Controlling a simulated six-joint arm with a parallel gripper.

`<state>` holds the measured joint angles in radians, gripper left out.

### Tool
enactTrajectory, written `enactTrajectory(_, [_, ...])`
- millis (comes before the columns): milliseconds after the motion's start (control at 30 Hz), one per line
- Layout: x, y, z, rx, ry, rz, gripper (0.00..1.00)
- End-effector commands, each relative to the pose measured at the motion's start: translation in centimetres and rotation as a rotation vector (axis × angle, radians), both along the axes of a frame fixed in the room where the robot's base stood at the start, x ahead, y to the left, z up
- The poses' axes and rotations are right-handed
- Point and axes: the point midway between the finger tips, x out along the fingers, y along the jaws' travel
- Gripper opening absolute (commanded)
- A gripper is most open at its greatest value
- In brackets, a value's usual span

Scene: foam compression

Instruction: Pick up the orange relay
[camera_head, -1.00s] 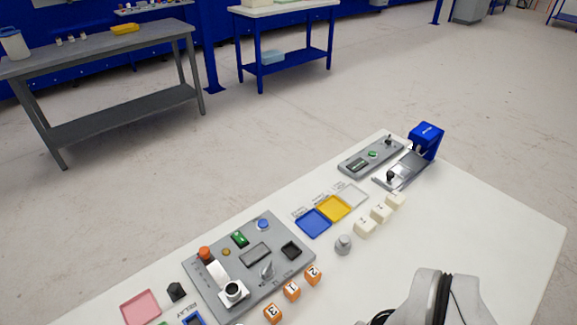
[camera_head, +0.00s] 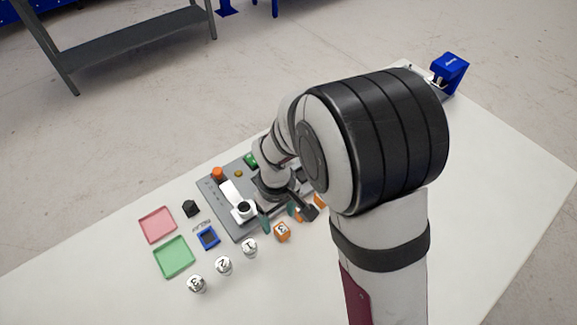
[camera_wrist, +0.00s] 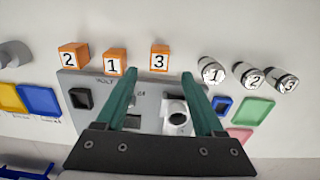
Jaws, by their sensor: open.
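Three orange cubes numbered 2 (camera_wrist: 72,58), 1 (camera_wrist: 114,62) and 3 (camera_wrist: 159,58) stand in a row beside the grey panel in the wrist view. None can be told apart as the relay except by number. Cube 3 also shows in the head view (camera_head: 282,232); my arm hides much of the others there. My gripper (camera_wrist: 160,76) is open and empty, its teal fingers pointing toward the row. Cube 3 appears between and beyond the fingertips, and cube 1 lies just left of the left fingertip. A small blue-framed square (camera_head: 208,237) sits beside a "RELAY" label.
The grey panel (camera_head: 213,194) carries a white lever, buttons and a round fixture close to my fingers. Several numbered silver cylinders (camera_head: 223,265) stand nearby. Pink (camera_head: 157,225) and green (camera_head: 174,257) trays lie left. The table's front left is clear.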

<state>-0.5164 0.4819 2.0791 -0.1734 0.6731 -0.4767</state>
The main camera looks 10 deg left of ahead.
Motion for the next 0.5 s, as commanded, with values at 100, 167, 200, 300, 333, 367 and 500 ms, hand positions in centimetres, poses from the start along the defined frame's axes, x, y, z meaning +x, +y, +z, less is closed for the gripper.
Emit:
enactTrajectory(100, [-0.1,-0.1,-1.4,-0.001,0.002,-0.002,0.70])
enactTrajectory(167, [-0.1,-0.1,-2.5,-0.002,0.003,-0.002,0.70])
enactTrajectory(200, [-0.1,-0.2,-3.4,-0.002,0.005,-0.002,0.70])
enactTrajectory(300, [0.0,-0.2,-5.3,-0.002,0.003,-0.003,0.70])
enactTrajectory(333, [0.0,-0.2,-5.7,-0.003,0.003,-0.003,0.70])
enactTrajectory(367, [0.0,-0.2,-6.1,-0.002,0.002,-0.003,0.70])
enactTrajectory(500, [0.1,-0.2,-6.4,-0.001,-0.001,-0.004,0.70])
